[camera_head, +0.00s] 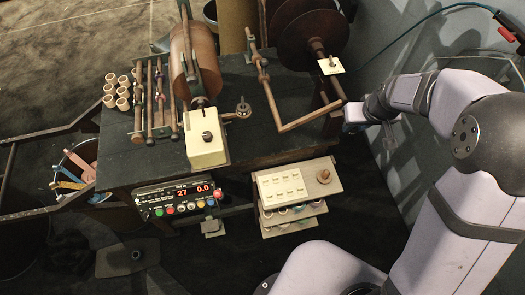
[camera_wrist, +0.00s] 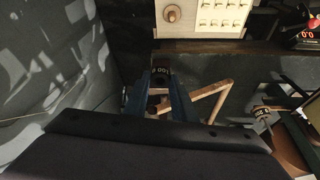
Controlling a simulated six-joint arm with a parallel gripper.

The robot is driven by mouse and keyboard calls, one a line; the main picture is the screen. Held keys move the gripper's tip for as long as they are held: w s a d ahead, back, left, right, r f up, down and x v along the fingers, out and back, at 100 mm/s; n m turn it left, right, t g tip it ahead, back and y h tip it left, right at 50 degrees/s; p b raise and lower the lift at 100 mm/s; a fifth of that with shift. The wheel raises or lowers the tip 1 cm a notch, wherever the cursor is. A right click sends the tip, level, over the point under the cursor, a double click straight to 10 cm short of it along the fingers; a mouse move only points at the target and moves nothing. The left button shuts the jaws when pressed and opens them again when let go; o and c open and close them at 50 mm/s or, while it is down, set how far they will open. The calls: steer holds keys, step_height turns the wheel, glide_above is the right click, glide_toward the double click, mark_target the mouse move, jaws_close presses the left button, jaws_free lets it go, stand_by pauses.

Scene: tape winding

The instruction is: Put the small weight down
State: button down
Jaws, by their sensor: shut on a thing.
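My gripper (camera_head: 352,118) is at the right end of the dark machine table in the head view. In the wrist view its two blue fingers (camera_wrist: 160,98) are shut on a small dark weight (camera_wrist: 161,76) with pale lettering that looks like "100". The weight sits between the fingertips, over a dark area. In the head view I cannot make the weight out. What is directly beneath it is hard to tell.
A wooden board with a round knob (camera_head: 323,176) and a cream slotted panel (camera_head: 283,188) are at the table's front. A large dark disc (camera_head: 308,35) stands behind the bar. A grey wall (camera_head: 395,45) is close on the right. A control box (camera_head: 180,197) hangs at the front.

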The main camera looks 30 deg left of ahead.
steer(key=s+a+f+n+g+y+b, duration=0.15)
steer(key=s+a+f+n, duration=0.3)
steer(key=a, duration=0.55)
steer(key=s+a+f+n+g+b, duration=0.1)
steer(key=s+a+f+n+b, duration=0.3)
steer(key=a, duration=0.7)
steer(key=s+a+f+n+g+y, duration=0.1)
steer(key=s+a+f+n, duration=0.15)
steer(key=s+a, duration=0.55)
steer(key=shift+w+a+f+b, duration=0.3)
steer(key=shift+f+b, duration=0.45)
steer(key=shift+f, duration=0.55)
steer(key=shift+w+a+f+b, duration=0.3)
steer(key=shift+f+b, duration=0.5)
steer(key=shift+f, duration=0.45)
steer(key=shift+w+a+f+b, duration=0.2)
steer(key=shift+a+f+b, duration=0.2)
steer(key=shift+f+b, duration=0.65)
steer(key=shift+f, duration=0.25)
steer(key=shift+f, duration=0.1)
steer(key=c, duration=1.5)
jaws_free()
